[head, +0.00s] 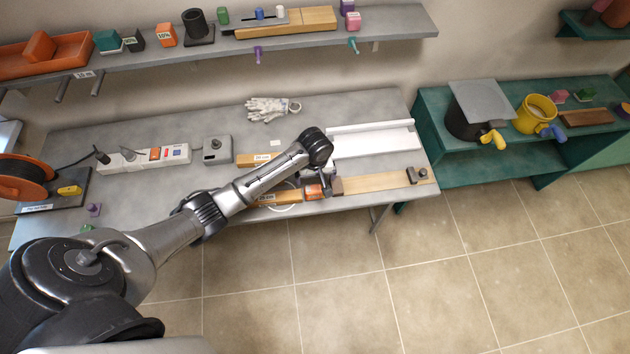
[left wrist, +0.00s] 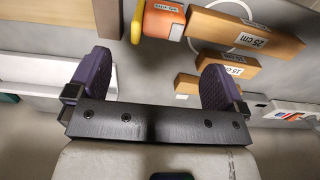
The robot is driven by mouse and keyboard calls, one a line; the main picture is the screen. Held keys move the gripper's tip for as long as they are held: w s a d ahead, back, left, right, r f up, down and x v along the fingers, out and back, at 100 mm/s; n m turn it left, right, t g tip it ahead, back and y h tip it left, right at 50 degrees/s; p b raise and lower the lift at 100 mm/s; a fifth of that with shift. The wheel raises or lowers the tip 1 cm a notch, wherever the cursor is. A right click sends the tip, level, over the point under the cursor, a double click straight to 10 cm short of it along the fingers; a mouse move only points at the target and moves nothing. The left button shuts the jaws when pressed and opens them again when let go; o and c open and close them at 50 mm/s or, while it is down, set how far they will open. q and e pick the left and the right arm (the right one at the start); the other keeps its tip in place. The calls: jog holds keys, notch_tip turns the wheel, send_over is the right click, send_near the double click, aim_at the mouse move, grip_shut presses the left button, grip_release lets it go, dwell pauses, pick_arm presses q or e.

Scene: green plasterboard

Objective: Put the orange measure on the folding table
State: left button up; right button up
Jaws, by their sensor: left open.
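The orange measure (head: 314,192), a small orange block with a white label, lies near the front edge of the grey table (head: 340,107); the table has a slanted leg. The measure also shows at the top of the left wrist view (left wrist: 163,20), with a yellow part at its left side. My left gripper (head: 326,182) is over the table close beside the measure, partly hidden by its own wrist. In the left wrist view its two purple-padded fingers (left wrist: 155,82) are wide apart with nothing between them; the measure lies beyond them. My right gripper is not in view.
Wooden blocks labelled 25 cm (left wrist: 245,35) and 15 cm (left wrist: 228,68) lie close to the measure. A wooden board (head: 375,182) lies to its right, and a white tray (head: 375,142) behind. A loaded shelf (head: 400,22) hangs above; a green bench (head: 470,172) stands right.

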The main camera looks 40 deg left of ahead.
pick_arm(q)
jog(key=s+d+m+t, duration=0.1)
jog(key=s+d+m, duration=0.3)
jog(key=s, duration=0.4)
jog(key=s+d+m+t, duration=0.1)
jog(key=s+d+m, duration=0.2)
jog(key=s+d, duration=0.35)
jog(key=s+a+r+m+t, duration=0.1)
jog(key=s+r+m, duration=0.4)
jog(key=s, duration=0.8)
notch_tip(320, 180, up, 2)
jog(key=shift+s+a+t, duration=0.15)
jog(key=shift+s+t, duration=0.1)
jog(key=shift+t, duration=0.05)
jog(key=shift+f, duration=0.1)
